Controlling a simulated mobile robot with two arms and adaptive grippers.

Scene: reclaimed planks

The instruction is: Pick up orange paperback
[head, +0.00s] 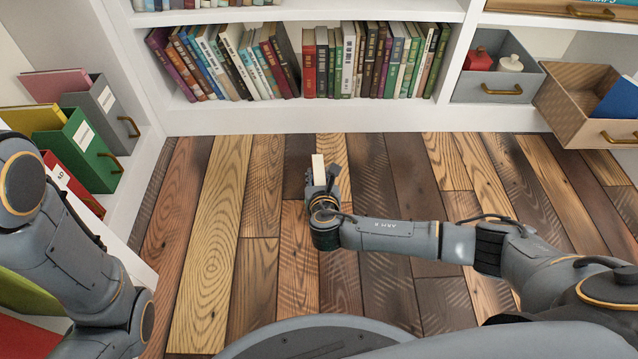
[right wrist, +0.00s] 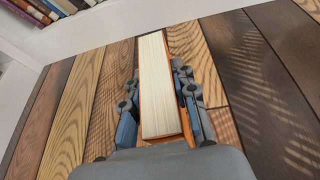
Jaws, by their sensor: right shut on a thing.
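The orange paperback (right wrist: 160,85) is between the fingers of my right gripper (right wrist: 160,108) in the right wrist view. Its cream page edges face the camera, and thin orange covers show along both sides. In the head view the paperback (head: 318,167) shows as a small pale block at the tip of my right gripper (head: 322,185), over the plank floor. The gripper is shut on it. I cannot tell whether the book touches the floor. My left arm comes in at the left of the head view, but its gripper is out of the picture.
A white bookcase (head: 350,118) with rows of upright books stands behind. A grey drawer (head: 495,85) and an open tan drawer (head: 575,105) are at right. Green and grey file boxes (head: 93,150) stand on the left shelves. The plank floor (head: 215,250) is clear around the gripper.

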